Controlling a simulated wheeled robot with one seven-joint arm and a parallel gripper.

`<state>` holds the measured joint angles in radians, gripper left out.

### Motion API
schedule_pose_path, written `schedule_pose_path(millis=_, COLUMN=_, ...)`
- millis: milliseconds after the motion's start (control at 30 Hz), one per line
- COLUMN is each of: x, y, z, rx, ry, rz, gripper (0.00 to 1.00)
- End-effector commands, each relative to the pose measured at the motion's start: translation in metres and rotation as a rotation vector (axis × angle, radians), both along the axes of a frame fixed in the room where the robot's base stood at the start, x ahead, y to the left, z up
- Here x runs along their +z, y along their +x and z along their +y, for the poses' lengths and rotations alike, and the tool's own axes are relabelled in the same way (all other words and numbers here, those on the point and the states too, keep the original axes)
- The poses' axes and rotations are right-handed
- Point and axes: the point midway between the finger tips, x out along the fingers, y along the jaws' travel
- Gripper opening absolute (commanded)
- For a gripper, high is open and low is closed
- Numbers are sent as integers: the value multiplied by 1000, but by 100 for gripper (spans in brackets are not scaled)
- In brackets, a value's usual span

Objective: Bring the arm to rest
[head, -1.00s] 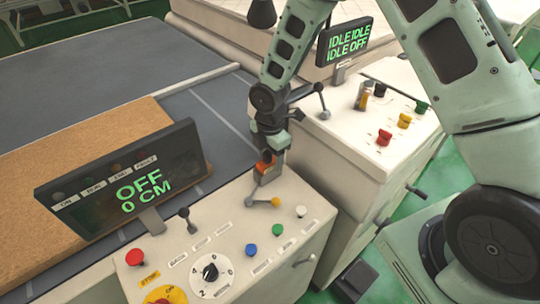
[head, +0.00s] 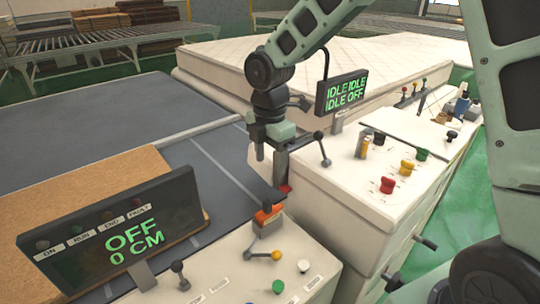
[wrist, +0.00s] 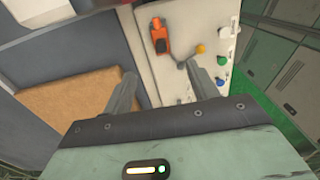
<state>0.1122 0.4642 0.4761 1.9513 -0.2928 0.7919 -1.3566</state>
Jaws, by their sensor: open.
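My gripper (head: 270,168) hangs fingers-down over the gap between the two white consoles in the head view. Its jaws are open and nothing is between them. An orange-topped lever (head: 268,215) stands on the near console (head: 235,243), below and apart from the fingers. In the wrist view the fingers (wrist: 160,72) are spread, and the orange lever (wrist: 160,38) lies beyond them, upper middle. My arm comes in from the upper right, bent down to the gripper.
A display reading OFF 0 CM (head: 115,230) stands at front left. Another reading IDLE (head: 342,92) stands behind my gripper. The far console (head: 340,175) carries coloured knobs. A white mattress (head: 225,65) lies behind, and a brown slab (head: 70,180) lies on the grey bed (head: 100,118).

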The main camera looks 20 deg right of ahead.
Motion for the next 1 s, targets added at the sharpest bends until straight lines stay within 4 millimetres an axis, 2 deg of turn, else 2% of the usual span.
schedule_pose_path(millis=200, x=15, y=0, z=0, rx=0, ry=0, rz=1, gripper=59)
schedule_pose_path(millis=733, x=15, y=-2, z=1, rx=-4, ry=0, rz=1, gripper=59)
schedule_pose_path(millis=867, x=14, y=-28, z=20, rx=-96, ry=1, rz=1, gripper=59)
schedule_pose_path(millis=967, x=11, y=-69, z=41, rx=-254, ry=4, rz=4, gripper=59)
schedule_pose_path(millis=1000, x=9, y=-89, z=50, rx=-335, ry=8, rz=4, gripper=59)
